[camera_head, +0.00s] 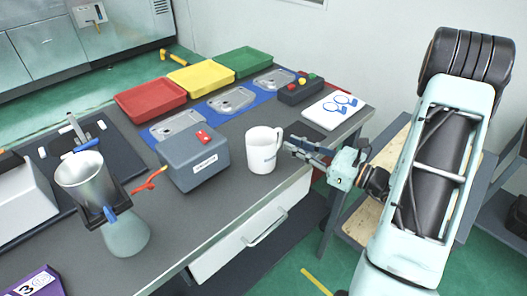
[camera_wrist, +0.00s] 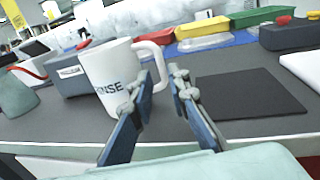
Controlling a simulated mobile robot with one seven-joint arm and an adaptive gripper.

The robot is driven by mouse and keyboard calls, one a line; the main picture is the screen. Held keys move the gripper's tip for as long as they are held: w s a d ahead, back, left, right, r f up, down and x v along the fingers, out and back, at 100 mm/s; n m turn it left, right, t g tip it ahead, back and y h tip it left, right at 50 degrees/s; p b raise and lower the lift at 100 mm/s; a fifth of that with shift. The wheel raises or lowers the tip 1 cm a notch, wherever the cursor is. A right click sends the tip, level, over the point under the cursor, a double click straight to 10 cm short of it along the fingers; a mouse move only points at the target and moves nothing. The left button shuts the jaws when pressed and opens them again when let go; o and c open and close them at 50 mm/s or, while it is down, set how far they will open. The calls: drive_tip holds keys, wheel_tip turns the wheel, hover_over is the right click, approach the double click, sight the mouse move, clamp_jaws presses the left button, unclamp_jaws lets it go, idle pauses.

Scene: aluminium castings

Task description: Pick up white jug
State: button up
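The white jug (camera_head: 262,155) stands upright near the front edge of the dark table, with its handle towards my gripper. In the wrist view the jug (camera_wrist: 100,72) shows dark lettering ending in "NSE", and its handle is on the right. My gripper (camera_head: 299,147) is level with the jug on its right side. In the wrist view the fingers of my gripper (camera_wrist: 163,76) are apart with nothing clamped between them. The left finger overlaps the jug's lower right side and handle; I cannot tell whether it touches.
A grey box (camera_head: 195,158) with a red piece on top stands left of the jug. A metal vessel (camera_head: 88,180) is farther left. Red (camera_head: 150,102), yellow (camera_head: 200,77) and green (camera_head: 240,61) trays line the back. A white card (camera_head: 333,109) lies right of the jug.

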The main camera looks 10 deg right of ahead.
sight(280, 144)
drive_tip(key=x, duration=0.5)
drive_tip(key=shift+w+r, duration=0.2)
drive_tip(key=shift+r, duration=0.05)
clamp_jaws()
